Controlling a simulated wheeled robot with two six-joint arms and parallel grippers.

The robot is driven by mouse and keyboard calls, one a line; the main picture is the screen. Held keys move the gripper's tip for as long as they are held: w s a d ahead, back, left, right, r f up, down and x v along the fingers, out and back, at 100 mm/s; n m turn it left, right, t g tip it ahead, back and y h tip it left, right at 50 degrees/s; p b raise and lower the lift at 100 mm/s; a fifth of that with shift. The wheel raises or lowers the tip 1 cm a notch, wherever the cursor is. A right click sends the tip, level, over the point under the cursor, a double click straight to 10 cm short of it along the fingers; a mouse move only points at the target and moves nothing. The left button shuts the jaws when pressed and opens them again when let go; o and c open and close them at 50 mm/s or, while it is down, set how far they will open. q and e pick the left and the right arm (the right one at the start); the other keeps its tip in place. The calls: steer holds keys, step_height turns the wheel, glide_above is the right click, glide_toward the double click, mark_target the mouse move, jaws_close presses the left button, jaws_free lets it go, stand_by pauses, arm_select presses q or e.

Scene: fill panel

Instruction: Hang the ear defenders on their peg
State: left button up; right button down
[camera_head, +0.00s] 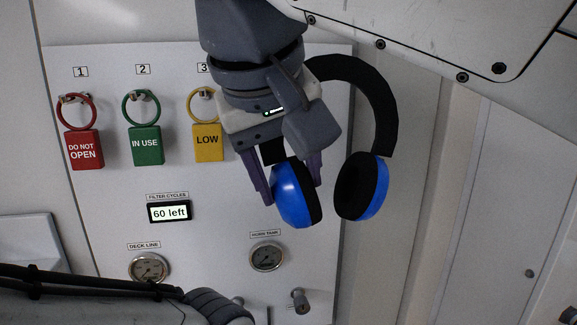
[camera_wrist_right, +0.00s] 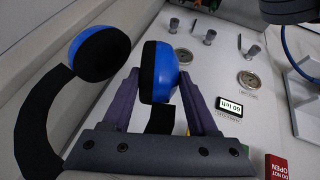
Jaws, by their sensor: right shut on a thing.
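The ear defenders have a black headband (camera_head: 375,90) and two blue cups with black pads. My right gripper (camera_head: 290,180) comes down from the top and is shut on one blue cup (camera_head: 292,195). The other cup (camera_head: 362,190) hangs free to the right. In the right wrist view, the held cup (camera_wrist_right: 160,70) is between the purple fingers, with the free cup (camera_wrist_right: 98,55) to its left. The ear defenders are in front of the panel's right edge. I cannot make out their peg; the arm and headband cover part of the panel. My left gripper is not in view.
The white panel (camera_head: 110,215) carries red (camera_head: 85,150), green (camera_head: 146,146) and yellow (camera_head: 208,142) tags on hooks, a display (camera_head: 169,212), two gauges and knobs (camera_head: 299,300). A slanted white housing (camera_head: 450,35) is close at upper right.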

steer(key=shift+w, duration=1.05)
steer(key=shift+w+a+f+p, duration=0.1)
steer(key=shift+w+a+p, duration=0.1)
steer(key=shift+w, duration=0.5)
steer(key=shift+w+a+f+p, duration=0.1)
steer(key=shift+w+p, duration=0.15)
steer(key=shift+w, duration=0.5)
steer(key=shift+w+a+f+p, duration=0.1)
steer(key=shift+w+a+p, duration=0.1)
steer(key=shift+w, duration=0.5)
steer(key=shift+w+a+f+p, duration=0.15)
steer(key=shift+w+f+p, duration=0.05)
steer(key=shift+w, duration=0.65)
steer(key=shift+w+a+f+p, duration=0.15)
steer(key=shift+w+f+p, duration=0.05)
steer(key=shift+w, duration=0.65)
steer(key=shift+w+a+f+p, duration=0.15)
steer(key=shift+w+f+p, duration=0.05)
steer(key=shift+w, duration=0.65)
steer(key=shift+c, duration=0.5)
jaws_free()
steer(key=shift+f, duration=0.1)
